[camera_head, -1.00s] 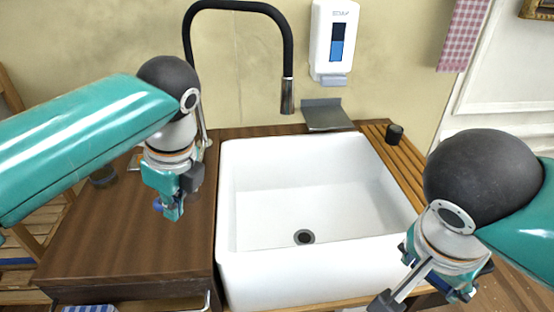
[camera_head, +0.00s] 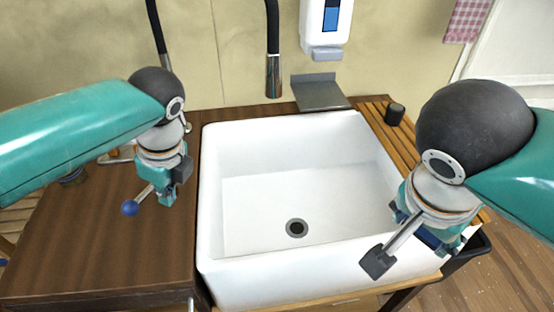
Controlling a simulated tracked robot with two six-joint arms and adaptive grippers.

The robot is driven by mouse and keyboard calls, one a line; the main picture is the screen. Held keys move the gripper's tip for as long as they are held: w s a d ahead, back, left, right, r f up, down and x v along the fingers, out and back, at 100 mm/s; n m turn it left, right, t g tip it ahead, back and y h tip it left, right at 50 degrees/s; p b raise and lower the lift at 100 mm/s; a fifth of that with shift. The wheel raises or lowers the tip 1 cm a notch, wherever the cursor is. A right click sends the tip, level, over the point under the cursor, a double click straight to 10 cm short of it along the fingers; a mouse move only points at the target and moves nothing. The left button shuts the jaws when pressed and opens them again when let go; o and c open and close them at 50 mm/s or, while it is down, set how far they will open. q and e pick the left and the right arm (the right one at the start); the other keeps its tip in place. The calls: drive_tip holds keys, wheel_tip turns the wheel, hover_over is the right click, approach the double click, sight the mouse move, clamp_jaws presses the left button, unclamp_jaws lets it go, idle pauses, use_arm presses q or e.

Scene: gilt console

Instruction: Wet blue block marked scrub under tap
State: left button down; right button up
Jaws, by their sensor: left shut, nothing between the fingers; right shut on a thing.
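The black tap spout (camera_head: 273,30) hangs down at the top middle, its metal nozzle (camera_head: 274,78) over the back of the white sink (camera_head: 235,262). No water shows below it. My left gripper (camera_head: 166,198) is shut and empty over the wooden counter, left of the sink. A blue ball (camera_head: 130,208) on a short rod shows beside it. My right gripper (camera_head: 430,238) is shut at the sink's front right edge, on a dark blue thing, likely the block. The wrist hides most of it and no marking can be read.
A metal rod with a dark square end (camera_head: 378,262) shows by my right gripper. A dispenser (camera_head: 326,22) hangs over a metal ledge (camera_head: 319,92). A dark cup (camera_head: 395,113) stands on the slatted right counter. The basin around the drain (camera_head: 297,228) is empty.

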sight(147, 190)
use_arm(q)
drive_tip(key=shift+x, duration=1.1)
drive_tip(key=a, duration=0.3)
drive_tip(key=shift+w+p, duration=0.3)
drive_tip(key=shift+w, duration=0.05)
drive_tip(key=shift+a, duration=0.5)
drive_tip(key=shift+r, duration=0.1)
drive_tip(key=shift+w+a+r+p, duration=0.1)
drive_tip(key=shift+a+r+p, duration=0.05)
drive_tip(key=shift+a+p, duration=0.45)
drive_tip(key=shift+d, duration=0.15)
